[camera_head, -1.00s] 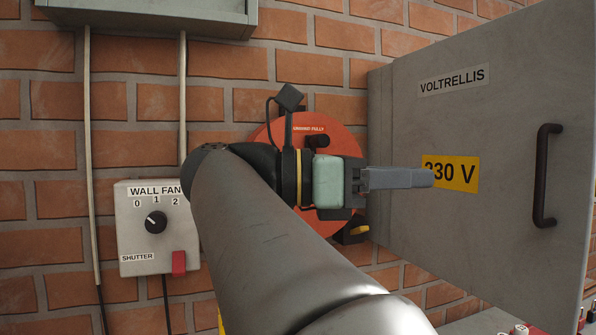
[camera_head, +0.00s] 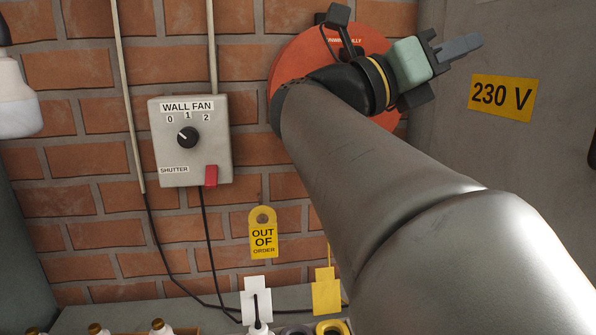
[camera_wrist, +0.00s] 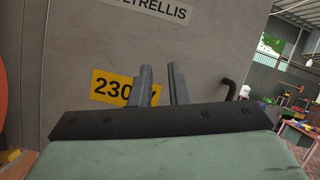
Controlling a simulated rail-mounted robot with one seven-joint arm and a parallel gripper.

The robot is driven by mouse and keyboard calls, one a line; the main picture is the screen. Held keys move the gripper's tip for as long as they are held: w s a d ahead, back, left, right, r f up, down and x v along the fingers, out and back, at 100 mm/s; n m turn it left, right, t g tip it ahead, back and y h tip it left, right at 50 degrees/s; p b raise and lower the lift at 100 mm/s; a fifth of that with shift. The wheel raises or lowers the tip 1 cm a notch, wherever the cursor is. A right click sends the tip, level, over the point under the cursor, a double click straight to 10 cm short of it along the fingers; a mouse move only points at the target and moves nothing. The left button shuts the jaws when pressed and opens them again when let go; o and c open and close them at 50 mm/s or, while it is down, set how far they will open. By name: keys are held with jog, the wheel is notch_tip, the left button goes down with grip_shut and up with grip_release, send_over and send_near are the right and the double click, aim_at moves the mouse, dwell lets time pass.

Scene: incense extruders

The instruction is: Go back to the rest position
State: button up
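My gripper (camera_head: 470,44) is at the upper right of the head view, in front of the grey cabinet (camera_head: 455,125) and to the right of the red disc (camera_head: 303,62). In the wrist view, the two grey fingers (camera_wrist: 161,78) stand apart with a narrow gap between them and nothing held. Behind them is the cabinet front with its yellow 230 V label (camera_wrist: 110,88), partly covered by a finger. My arm hides part of the red disc.
A wall fan control box (camera_head: 190,150) with a black knob (camera_head: 187,137) and red switch (camera_head: 211,175) hangs on the brick wall. A yellow out of order tag (camera_head: 263,235) hangs below. A dark handle (camera_wrist: 230,90) is on the cabinet.

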jog(key=w+a+n+t+y+p, duration=0.4)
jog(key=w+n+t+y, duration=0.5)
jog(key=n+t, duration=0.75)
jog(key=w+a+f+n+g+y+p, duration=0.1)
jog(key=w+a+f+n+g+y, duration=0.15)
jog(key=f+n+y, duration=0.5)
jog(key=w+a+f+n+g+y+p, duration=0.15)
jog(key=a+f+n+y, duration=0.3)
jog(key=f+n, duration=0.5)
jog(key=s+f+n+g+y+p, duration=0.1)
jog(key=s+f+n+g, duration=0.35)
jog(key=f, duration=0.35)
jog(key=s+f+n+g+y+p, duration=0.1)
jog(key=s+f+n+g, duration=0.35)
jog(key=f, duration=0.25)
jog(key=s+d+f+n+g+p, duration=0.1)
jog(key=s+f+g, duration=0.3)
jog(key=s, duration=0.5)
jog(key=s+d+f+n+g+h+p, duration=0.1)
jog(key=s+d+f+n+g, duration=0.3)
jog(key=s, duration=0.5)
notch_tip(320, 180, down, 2)
jog(key=shift+d+f, duration=0.1)
jog(key=shift+d, duration=0.15)
jog(key=shift+w, duration=0.1)
